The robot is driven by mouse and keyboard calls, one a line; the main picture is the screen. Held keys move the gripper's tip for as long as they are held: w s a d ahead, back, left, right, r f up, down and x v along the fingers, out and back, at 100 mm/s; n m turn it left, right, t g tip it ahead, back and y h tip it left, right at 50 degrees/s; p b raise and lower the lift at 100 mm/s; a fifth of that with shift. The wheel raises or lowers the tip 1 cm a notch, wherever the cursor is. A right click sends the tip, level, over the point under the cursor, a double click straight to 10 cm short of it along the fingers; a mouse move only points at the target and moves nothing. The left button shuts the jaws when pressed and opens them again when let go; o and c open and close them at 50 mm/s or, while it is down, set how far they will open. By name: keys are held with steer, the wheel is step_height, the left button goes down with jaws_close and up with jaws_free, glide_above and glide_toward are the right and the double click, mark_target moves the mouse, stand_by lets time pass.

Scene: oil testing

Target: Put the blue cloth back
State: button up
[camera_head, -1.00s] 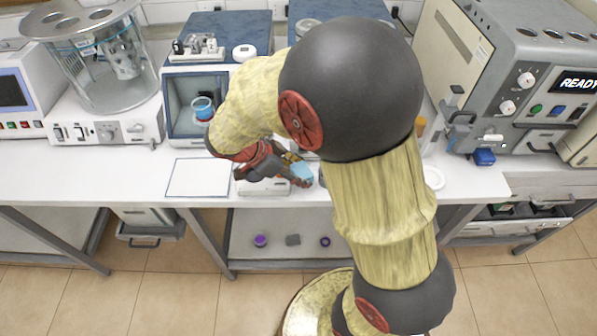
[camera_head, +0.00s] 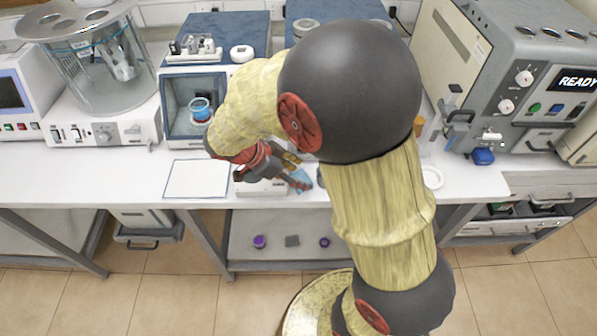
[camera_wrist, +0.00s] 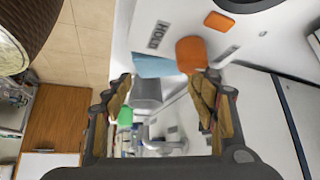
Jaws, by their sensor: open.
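The light blue cloth (camera_head: 302,178) is at the front of the white bench, right by the fingertips of my gripper (camera_head: 295,172). In the wrist view the cloth (camera_wrist: 153,66) is a pale blue patch just beyond and between the two fingers, beside a white lettered device. My gripper (camera_wrist: 161,88) is open, with its brown-padded fingers spread apart. Nothing is clearly clamped between the pads. My gripper hides part of the cloth, and I cannot tell exactly what the cloth rests on.
An orange part (camera_wrist: 191,54) is close to the right finger. A low white device (camera_head: 262,188) is under my gripper. A white sheet (camera_head: 197,178) lies to the left. A blue-topped cabinet holding a blue beaker (camera_head: 200,108) stands behind. A grey READY machine (camera_head: 535,105) is at right.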

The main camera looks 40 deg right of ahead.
steer(key=shift+a+r+p, duration=0.15)
steer(key=shift+r+p, duration=0.2)
steer(key=shift+p, duration=0.05)
steer(key=p+v, duration=0.3)
steer(key=v, duration=0.9)
steer(key=s+a+r+n+t+y, duration=0.2)
steer(key=s+r+n, duration=0.3)
steer(key=n, duration=0.5)
steer(key=s+a+r+n+t+y, duration=0.2)
steer(key=s+r+n+t+y, duration=0.3)
steer(key=s+n, duration=0.3)
steer(key=shift+s+a+r+n+y, duration=0.35)
steer(key=shift+r+n, duration=0.1)
steer(key=shift+n, duration=0.65)
